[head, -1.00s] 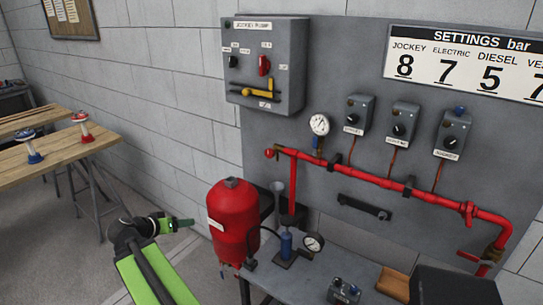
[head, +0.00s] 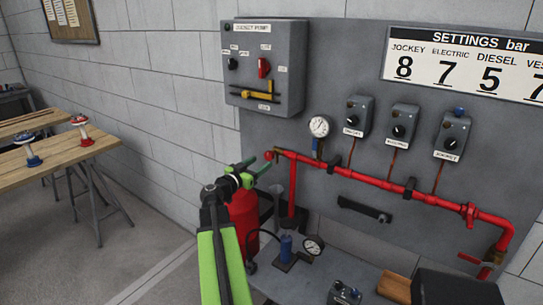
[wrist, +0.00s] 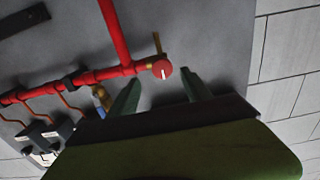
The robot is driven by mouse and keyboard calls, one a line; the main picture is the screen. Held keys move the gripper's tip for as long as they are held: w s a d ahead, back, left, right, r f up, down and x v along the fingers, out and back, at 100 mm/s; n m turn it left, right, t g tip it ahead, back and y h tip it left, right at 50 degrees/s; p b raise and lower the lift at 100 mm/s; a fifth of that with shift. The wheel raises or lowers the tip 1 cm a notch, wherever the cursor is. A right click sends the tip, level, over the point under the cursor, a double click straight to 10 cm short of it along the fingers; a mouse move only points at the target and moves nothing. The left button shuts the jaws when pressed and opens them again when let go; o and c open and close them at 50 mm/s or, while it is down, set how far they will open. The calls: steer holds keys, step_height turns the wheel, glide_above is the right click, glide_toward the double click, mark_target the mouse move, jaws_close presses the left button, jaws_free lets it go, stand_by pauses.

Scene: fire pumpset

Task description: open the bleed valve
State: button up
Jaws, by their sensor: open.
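A small round red knob (head: 269,156), which looks like the bleed valve, sits at the left end of the red pipe (head: 375,181) on the grey panel. In the wrist view the knob (wrist: 162,69) shows a white mark on its face, with a brass-coloured stem beside it. My gripper (head: 261,173) is just in front of and slightly below the knob in the head view. In the wrist view the open green fingers (wrist: 161,84) stand to either side of the knob's line, with nothing between them. I cannot tell the remaining distance in depth.
A pressure gauge (head: 319,127) with a blue-handled valve is right of the knob. A grey control box (head: 264,65) hangs above. The red tank (head: 242,217) stands below, partly hidden by my arm. A bench (head: 283,285) holds a hand pump and another gauge.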

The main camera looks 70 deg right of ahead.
mark_target(268, 157)
steer(key=x, duration=0.7)
steer(key=shift+s+d, duration=0.1)
steer(key=shift+d, duration=0.2)
